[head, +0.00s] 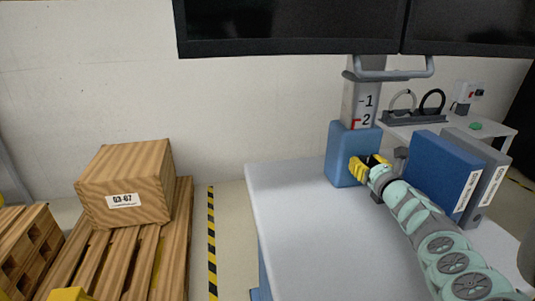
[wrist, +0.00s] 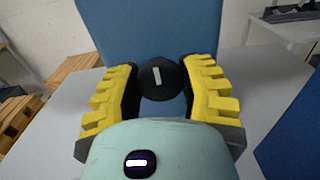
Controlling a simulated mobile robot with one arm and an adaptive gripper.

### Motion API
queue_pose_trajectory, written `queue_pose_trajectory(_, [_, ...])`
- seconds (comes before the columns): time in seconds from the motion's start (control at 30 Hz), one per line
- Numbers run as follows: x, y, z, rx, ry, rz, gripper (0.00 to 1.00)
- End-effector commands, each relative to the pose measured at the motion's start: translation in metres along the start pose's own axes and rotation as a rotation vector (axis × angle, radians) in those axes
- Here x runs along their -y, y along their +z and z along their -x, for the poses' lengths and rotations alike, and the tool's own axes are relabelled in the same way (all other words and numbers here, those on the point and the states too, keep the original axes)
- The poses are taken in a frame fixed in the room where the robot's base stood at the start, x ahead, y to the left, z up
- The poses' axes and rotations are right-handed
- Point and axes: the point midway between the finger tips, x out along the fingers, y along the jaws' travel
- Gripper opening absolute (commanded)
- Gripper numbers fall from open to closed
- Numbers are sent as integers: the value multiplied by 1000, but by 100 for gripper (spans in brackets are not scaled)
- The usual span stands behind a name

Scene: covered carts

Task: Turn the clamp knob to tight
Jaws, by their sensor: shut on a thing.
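The clamp knob (wrist: 160,78) is round and black with a white bar mark, on the front of the blue clamp block. In the wrist view the bar stands close to upright, leaning slightly. My gripper (wrist: 161,85) has its yellow-backed fingers on both sides of the knob and is shut on it. In the head view my gripper (head: 370,165) is at the right front of the blue block (head: 342,150), and hides the knob there.
Blue and grey binders (head: 440,165) stand close to the right of my arm on the grey cart top (head: 300,205). Monitors (head: 290,25) hang above a grey handle (head: 395,73). A wooden box (head: 125,183) sits on a pallet at left. The cart top's left part is clear.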

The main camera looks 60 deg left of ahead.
Motion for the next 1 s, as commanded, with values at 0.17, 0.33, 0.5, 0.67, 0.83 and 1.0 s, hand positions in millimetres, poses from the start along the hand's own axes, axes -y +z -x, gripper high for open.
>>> queue_pose_trajectory(0.17, [2,-2,1,-3,-4,-9,5])
queue_pose_trajectory(0.33, [2,-2,1,-4,-4,-9,5])
queue_pose_trajectory(0.5, [1,-2,1,-3,-4,-8,51])
queue_pose_trajectory(0.67, [1,-1,0,-2,-3,-7,68])
queue_pose_trajectory(0.83, [1,-1,0,-1,-2,-7,75])
queue_pose_trajectory(1.0, [0,0,0,-1,-1,-7,75])
